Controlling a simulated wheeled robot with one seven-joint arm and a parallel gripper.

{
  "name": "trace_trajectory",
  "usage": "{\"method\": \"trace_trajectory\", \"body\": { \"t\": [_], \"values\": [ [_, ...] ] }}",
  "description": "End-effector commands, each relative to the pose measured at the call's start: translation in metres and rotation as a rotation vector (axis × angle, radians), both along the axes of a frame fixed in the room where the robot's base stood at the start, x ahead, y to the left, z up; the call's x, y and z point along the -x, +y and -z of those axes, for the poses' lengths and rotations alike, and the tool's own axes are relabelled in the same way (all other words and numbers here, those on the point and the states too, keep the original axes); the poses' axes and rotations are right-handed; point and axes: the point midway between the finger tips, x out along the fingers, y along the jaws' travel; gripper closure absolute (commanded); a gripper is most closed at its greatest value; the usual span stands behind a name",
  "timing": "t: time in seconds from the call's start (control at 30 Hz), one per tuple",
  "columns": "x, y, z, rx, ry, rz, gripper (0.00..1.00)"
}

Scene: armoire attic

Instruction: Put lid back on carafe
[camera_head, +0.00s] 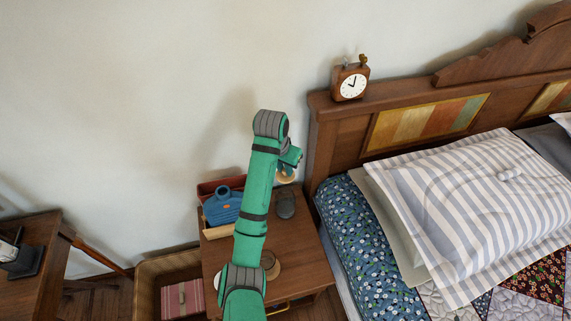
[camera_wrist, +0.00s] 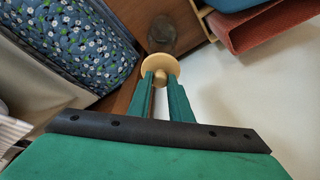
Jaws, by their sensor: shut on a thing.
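My gripper (camera_wrist: 161,82) is shut on the knob of a round, pale wooden lid (camera_wrist: 160,66), whose disc faces away from the fingers. In the head view the lid (camera_head: 286,178) shows just below the green gripper (camera_head: 289,166), partly hidden by my arm. The carafe (camera_head: 286,204), dark grey and glassy, stands on the wooden nightstand (camera_head: 306,262). The lid appears above and apart from it. In the wrist view the carafe (camera_wrist: 162,34) shows just beyond the lid's disc, which overlaps its edge. I cannot tell how large the gap is.
A blue bag-like object (camera_head: 222,204) and a red box (camera_head: 208,187) are on the nightstand, left of my arm. The bed (camera_head: 362,250) stands close on the right. A clock (camera_head: 350,82) sits on the headboard. A round tan object (camera_head: 270,264) is partly behind my arm.

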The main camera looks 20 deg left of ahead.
Motion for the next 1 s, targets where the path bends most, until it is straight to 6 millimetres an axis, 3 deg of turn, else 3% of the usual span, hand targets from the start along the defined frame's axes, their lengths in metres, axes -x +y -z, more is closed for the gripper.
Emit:
{"method": "trace_trajectory", "body": {
  "t": [0.5,1.0],
  "values": [
    [0.001,0.0,0.043,0.003,0.001,-0.002,1.0],
    [0.0,0.001,0.055,0.0,0.0,-0.002,1.0]
  ]
}}
